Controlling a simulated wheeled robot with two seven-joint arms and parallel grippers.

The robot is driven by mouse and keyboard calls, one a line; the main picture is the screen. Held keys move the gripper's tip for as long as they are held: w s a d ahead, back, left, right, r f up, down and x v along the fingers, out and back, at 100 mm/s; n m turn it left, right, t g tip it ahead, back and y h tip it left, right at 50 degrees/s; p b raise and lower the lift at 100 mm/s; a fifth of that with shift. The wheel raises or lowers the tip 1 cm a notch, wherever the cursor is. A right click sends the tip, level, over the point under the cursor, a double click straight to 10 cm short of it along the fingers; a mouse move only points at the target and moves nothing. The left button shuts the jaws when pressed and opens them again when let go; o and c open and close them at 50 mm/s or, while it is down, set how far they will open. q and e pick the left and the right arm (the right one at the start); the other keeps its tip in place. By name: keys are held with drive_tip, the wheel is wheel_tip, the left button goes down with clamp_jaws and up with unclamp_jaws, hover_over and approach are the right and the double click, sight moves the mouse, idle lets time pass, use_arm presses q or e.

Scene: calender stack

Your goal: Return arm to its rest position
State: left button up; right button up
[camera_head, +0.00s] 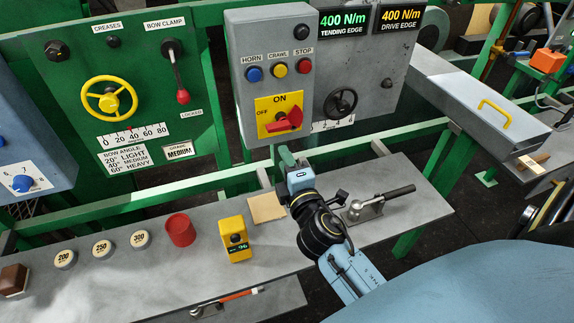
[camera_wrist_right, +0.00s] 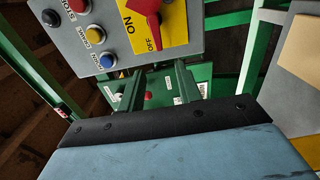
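My right arm (camera_head: 318,228) reaches up from the lower right over the grey bench. Its gripper (camera_head: 286,157) is above the bench's back edge, below the control box (camera_head: 270,45). In the right wrist view two dark green fingers (camera_wrist_right: 158,88) stand apart, with nothing held between them. The handle also shows at the top of the wrist view (camera_wrist_right: 146,6). My left gripper is out of view.
A green rail (camera_head: 150,203) runs behind.

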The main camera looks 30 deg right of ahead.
drive_tip(key=shift+s, duration=0.3)
idle(0.4)
